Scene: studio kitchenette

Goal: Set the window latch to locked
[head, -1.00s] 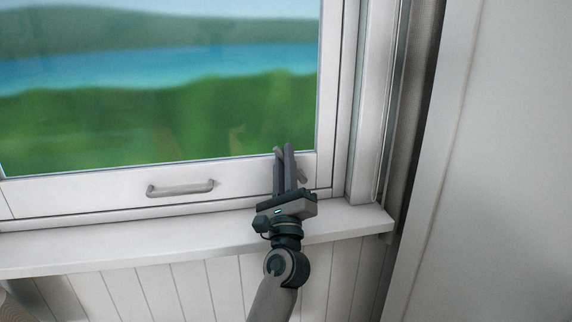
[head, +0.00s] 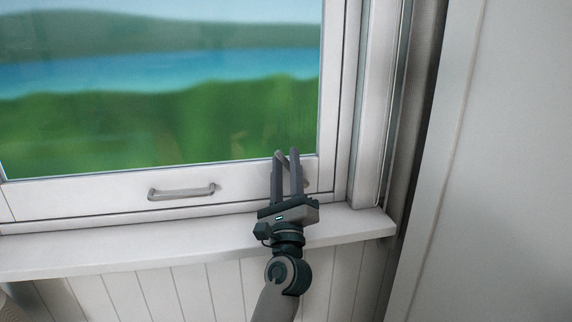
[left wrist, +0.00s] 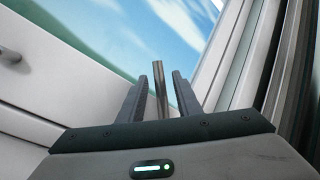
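The window latch shows as a grey metal lever (left wrist: 159,88) in the left wrist view, standing up between the two fingers of my left gripper (left wrist: 166,82). In the head view the left gripper (head: 286,158) is at the lower right corner of the window sash, fingers pointing up. The fingers are apart, on either side of the lever; I cannot tell whether either touches it. In the head view the fingers hide most of the latch. My right gripper is in neither view.
A grey pull handle (head: 182,191) is on the bottom rail of the sash, left of the gripper. The white window sill (head: 150,252) runs below. The window frame's right post and a pale wall (head: 510,170) stand to the right.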

